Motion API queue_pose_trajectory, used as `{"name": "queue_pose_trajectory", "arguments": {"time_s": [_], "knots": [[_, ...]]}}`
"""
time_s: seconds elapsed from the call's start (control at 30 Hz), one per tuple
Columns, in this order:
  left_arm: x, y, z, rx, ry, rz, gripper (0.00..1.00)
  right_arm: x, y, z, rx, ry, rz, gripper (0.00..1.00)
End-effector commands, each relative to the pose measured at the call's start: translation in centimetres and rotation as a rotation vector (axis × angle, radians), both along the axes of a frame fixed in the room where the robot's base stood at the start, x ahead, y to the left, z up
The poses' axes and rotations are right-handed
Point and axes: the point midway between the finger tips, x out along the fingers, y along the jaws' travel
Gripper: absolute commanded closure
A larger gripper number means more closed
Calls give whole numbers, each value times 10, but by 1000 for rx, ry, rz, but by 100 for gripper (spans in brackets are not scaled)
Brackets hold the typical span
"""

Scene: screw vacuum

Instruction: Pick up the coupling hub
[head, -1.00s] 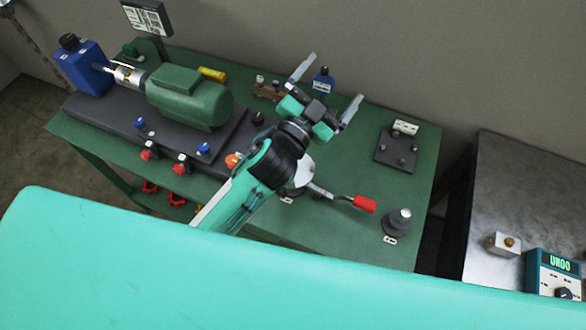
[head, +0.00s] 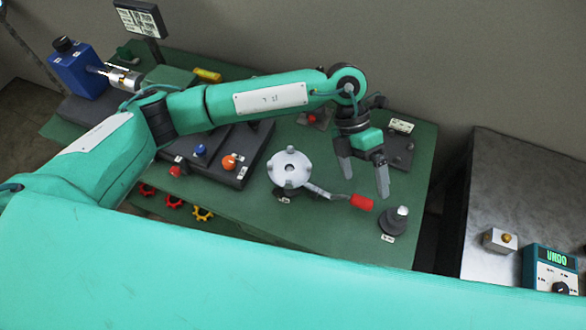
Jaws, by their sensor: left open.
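A grey stepped round part (head: 394,222) with a silver knob on top stands upright near the right front of the green table. A pale round lobed disc (head: 289,168) lies left of it, with a red-handled lever (head: 340,196) beside it. No readable label shows which of these is the coupling hub. My left gripper (head: 363,178) is open and empty, fingers pointing down. It appears above the table, right of the disc and up-left of the stepped part, apart from both. My right gripper is not in view.
A dark plate with posts (head: 402,150) sits behind the gripper, partly hidden. A blue box (head: 77,68) stands far left. A metal table (head: 515,190) with a teal meter (head: 553,270) is at right.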

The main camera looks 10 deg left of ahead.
Motion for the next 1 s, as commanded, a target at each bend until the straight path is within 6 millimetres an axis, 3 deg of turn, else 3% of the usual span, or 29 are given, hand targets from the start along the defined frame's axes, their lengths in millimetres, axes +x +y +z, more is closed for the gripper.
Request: {"name": "queue_pose_trajectory", "arguments": {"time_s": [0.1, 0.2, 0.3, 0.47, 0.8, 1.0], "knots": [[40, 54, -10, 293, -125, -43, 0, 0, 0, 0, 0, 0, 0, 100], [66, 91, -8, 486, -195, -54, 0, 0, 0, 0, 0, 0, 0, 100], [83, 116, -2, 612, -238, -54, 0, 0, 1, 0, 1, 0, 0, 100], [89, 132, -3, 687, -258, -51, 0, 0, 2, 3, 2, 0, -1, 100], [71, 149, -59, 685, -254, -53, 0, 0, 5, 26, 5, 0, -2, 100], [67, 153, -76, 682, -257, -54, 0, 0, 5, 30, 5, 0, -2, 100]]}}
